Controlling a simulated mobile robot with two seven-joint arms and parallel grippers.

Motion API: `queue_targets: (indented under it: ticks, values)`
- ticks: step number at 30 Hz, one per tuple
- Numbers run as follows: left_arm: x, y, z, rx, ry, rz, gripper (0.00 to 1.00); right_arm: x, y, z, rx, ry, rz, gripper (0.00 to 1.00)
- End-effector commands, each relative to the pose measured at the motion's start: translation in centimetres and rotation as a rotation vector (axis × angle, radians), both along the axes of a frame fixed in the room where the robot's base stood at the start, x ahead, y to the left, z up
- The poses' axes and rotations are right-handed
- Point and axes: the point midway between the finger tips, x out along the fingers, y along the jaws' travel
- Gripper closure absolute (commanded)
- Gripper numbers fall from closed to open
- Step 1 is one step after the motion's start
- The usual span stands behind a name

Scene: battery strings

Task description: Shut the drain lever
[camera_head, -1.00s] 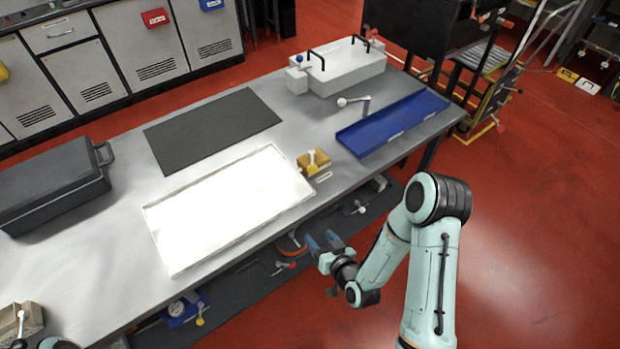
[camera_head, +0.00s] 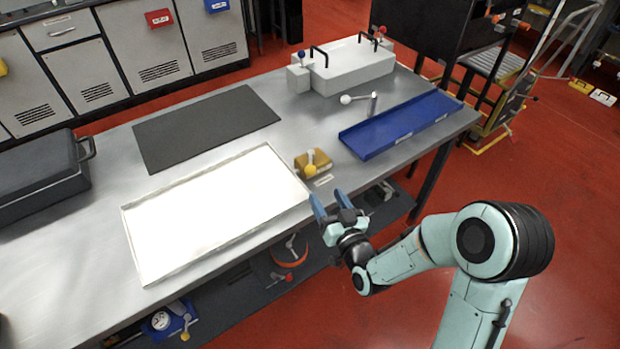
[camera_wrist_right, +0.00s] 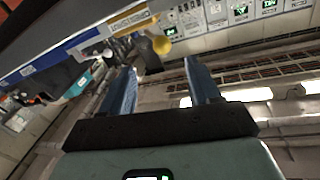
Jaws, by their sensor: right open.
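A yellow block (camera_head: 322,158) with a yellow-knobbed lever (camera_head: 311,169) sits at the table's front edge, a small label plate (camera_head: 323,181) in front of it. I cannot read which lever is marked drain. My right gripper (camera_head: 329,201) is open and empty, just off the front edge, in front of and below this block and apart from it. In the right wrist view the yellow knob (camera_wrist_right: 162,45) shows beyond and between the open fingers (camera_wrist_right: 160,68). My left gripper is not in view.
The table carries a white tray (camera_head: 131,232), a blue tray (camera_head: 366,151), a dark mat (camera_head: 205,125) and a white box (camera_head: 352,68) with black handles. A white-knobbed lever (camera_head: 346,99) stands near the blue tray. A lower shelf holds several items.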

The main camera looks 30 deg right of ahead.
Motion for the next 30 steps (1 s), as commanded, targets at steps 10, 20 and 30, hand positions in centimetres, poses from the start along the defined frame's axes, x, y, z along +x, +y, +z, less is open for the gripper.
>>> queue_targets:
  ticks: [10, 20, 30]
  values:
    - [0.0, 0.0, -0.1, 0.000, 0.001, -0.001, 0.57, 6.1, -0.6, 0.2, 0.004, -0.003, 0.001, 0.38]
    - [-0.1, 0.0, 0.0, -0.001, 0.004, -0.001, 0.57, 10.4, -1.1, 0.1, 0.003, 0.000, 0.000, 0.38]
    - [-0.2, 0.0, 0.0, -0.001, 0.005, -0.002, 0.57, 10.8, -1.2, 0.1, 0.002, 0.000, 0.000, 0.38]
